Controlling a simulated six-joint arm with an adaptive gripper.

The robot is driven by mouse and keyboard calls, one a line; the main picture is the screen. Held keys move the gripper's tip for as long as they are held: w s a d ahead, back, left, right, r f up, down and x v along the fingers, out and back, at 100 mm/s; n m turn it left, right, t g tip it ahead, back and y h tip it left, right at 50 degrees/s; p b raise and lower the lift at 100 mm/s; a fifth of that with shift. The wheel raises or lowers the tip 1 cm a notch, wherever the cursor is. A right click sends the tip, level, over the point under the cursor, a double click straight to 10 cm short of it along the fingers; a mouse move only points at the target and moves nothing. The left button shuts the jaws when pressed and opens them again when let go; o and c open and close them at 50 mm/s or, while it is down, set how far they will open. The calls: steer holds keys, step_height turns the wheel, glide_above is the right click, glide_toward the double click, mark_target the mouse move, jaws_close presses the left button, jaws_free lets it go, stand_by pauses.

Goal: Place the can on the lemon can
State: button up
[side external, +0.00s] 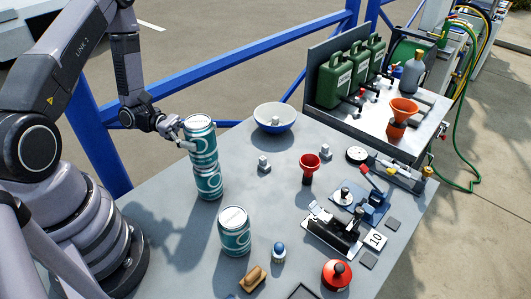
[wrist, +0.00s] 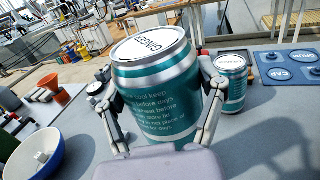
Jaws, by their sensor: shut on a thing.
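A teal can with a silver lid reading "GINGER" (wrist: 155,85) is between the two fingers of my gripper (wrist: 165,100). In the side view, my gripper (side external: 185,137) holds this upright ginger can (side external: 201,143) from the left. A second teal can (side external: 208,184) stands directly under it on the table; the two look stacked, but whether they touch is unclear. A third teal can (side external: 235,232) stands apart toward the front; a similar can shows behind the held one in the wrist view (wrist: 232,82). I cannot read "lemon" on any can. The lower can is hidden in the wrist view.
A blue-and-white bowl (side external: 274,119) sits behind the cans. A red funnel-like cup (side external: 309,168), a blue-capped bottle (side external: 279,252), a wooden piece (side external: 253,278) and a red round item (side external: 336,274) stand to the right and front. Open table lies around the third can.

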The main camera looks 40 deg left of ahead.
steer(key=o, duration=1.2)
steer(key=shift+f, duration=0.1)
steer(key=shift+r, duration=0.2)
steer(key=v, duration=1.1)
steer(key=s+d+r+m+y, duration=0.2)
steer(key=s+r+m+y, duration=0.1)
steer(key=r+m+y, duration=0.2)
steer(key=s+d+r+m+y, duration=0.3)
steer(key=r+m+y, duration=0.3)
steer(key=r+m, duration=0.3)
steer(key=s+d+r+m+y, duration=0.3)
steer(key=s+r+m+y, duration=0.2)
steer(key=r, duration=0.4)
steer(key=shift+d+r+m+y, duration=0.1)
steer(key=shift+r+m+y, duration=0.15)
steer(key=shift+m, duration=0.4)
steer(key=shift+d+r+m+y, duration=0.15)
steer(key=shift+m+y, duration=0.2)
steer(key=shift+m, duration=0.3)
